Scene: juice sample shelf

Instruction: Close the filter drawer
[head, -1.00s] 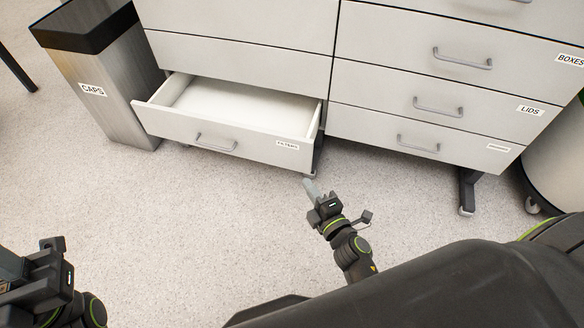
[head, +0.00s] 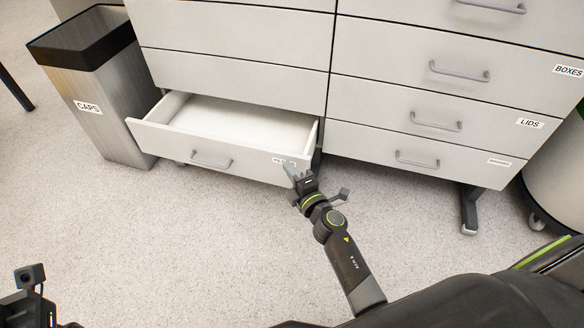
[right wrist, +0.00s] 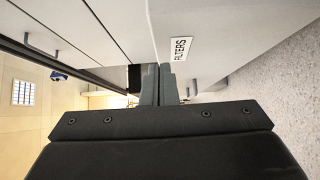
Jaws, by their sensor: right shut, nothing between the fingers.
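The filter drawer (head: 245,163) is pulled out from the bottom left of the cabinet, and its white inside looks empty. Its front has a grey handle (head: 211,163) and a FILTERS label (right wrist: 181,49) near its right end. My right gripper (head: 289,170) is shut and empty, with its fingertips at the right end of the drawer front, overlapping the label in the head view. In the right wrist view, the closed fingers (right wrist: 159,84) lie close beside the drawer front (right wrist: 220,50); I cannot tell if they touch it. My left gripper (head: 28,300) is cut off at the lower left, with its fingers hidden.
A metal CAPS bin (head: 112,110) stands left of the open drawer. The drawers right of it, including LIDS (head: 470,128) and BOXES (head: 520,78), are shut. The floor before the drawer is clear.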

